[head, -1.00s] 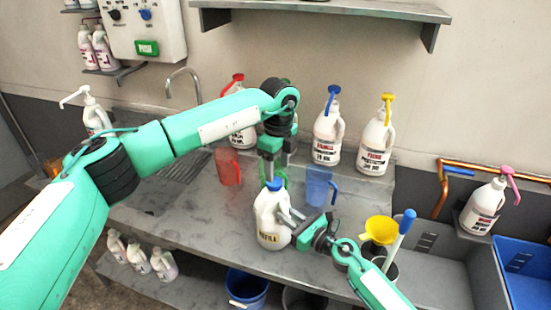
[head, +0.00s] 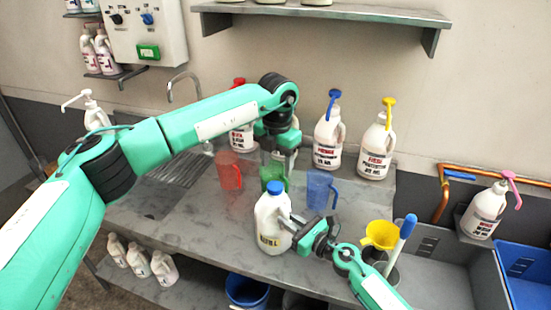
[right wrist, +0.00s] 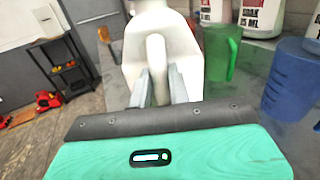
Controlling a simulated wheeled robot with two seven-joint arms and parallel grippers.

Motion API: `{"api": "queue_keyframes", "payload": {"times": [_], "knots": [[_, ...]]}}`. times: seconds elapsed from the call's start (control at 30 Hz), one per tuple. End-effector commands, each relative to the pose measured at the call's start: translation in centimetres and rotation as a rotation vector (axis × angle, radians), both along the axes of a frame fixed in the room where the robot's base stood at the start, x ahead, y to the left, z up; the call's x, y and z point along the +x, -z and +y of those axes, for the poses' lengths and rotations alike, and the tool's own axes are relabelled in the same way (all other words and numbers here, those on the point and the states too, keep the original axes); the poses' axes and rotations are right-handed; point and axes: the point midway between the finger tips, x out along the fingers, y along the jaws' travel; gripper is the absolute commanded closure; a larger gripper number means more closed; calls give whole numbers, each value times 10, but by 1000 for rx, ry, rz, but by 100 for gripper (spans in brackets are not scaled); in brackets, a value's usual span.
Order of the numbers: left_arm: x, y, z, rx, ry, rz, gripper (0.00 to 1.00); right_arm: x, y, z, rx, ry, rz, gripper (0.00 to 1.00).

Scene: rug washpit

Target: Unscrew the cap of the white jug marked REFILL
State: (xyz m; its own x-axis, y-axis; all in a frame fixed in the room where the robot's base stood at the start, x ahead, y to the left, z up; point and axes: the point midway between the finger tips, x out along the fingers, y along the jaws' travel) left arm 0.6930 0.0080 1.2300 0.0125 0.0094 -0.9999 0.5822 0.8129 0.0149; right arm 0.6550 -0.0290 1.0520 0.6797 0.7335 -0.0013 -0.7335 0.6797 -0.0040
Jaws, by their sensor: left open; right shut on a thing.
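The white jug (head: 268,222) with a blue cap (head: 276,187) stands upright near the front of the steel bench; its dark lettering is too small to read surely. The cap sits on its neck. My right gripper (head: 292,224) is shut on the jug's handle; the right wrist view shows the handle (right wrist: 157,70) between both fingers. My left gripper (head: 277,160) is open and empty, pointing down, above and behind the cap and apart from it. The jug's top is cut off in the right wrist view.
A red pitcher (head: 228,170), green pitcher (head: 274,172) and blue pitcher (head: 319,189) stand close behind the jug. Pump jugs (head: 327,145) line the wall. A yellow funnel (head: 380,234) is near my right arm. The bench's left front (head: 185,225) is clear.

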Motion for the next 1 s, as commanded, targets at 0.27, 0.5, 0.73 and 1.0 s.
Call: {"api": "queue_keyframes", "payload": {"times": [0.27, 0.5, 0.73, 1.0], "knots": [[0, -7, 2, 7, 445, -1, 43, 1, -3, 0, 2, 0, -3, 100], [0, -10, 2, 13, 748, 0, 43, 1, -3, 0, 2, 0, -3, 100], [0, -9, 3, 15, 866, 2, 43, 1, -3, 0, 2, 0, -3, 100], [1, 25, 3, 15, 872, 3, 43, 1, -3, 0, 2, 0, -3, 100]]}}
